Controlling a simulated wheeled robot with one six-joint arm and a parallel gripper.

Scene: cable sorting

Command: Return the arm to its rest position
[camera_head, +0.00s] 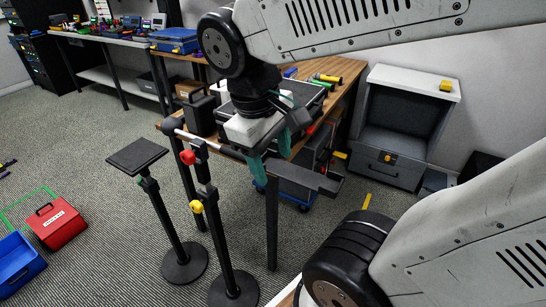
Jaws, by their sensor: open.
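My gripper (270,160) hangs from my white and black arm near the middle of the head view, pointing down. Its two green fingers are apart, and nothing shows between them. It is in front of the near end of a wooden table (345,76), close to a black horizontal bar. I cannot tell whether the gripper touches anything there. My arm's upper link crosses the top right, and a large lower link fills the bottom right.
Black stands with round bases, one with a flat square top (137,155), stand left of the gripper. A grey cabinet (408,120) is at the right by the wall. A red toolbox (55,225) and a blue bin (18,265) lie on the left floor.

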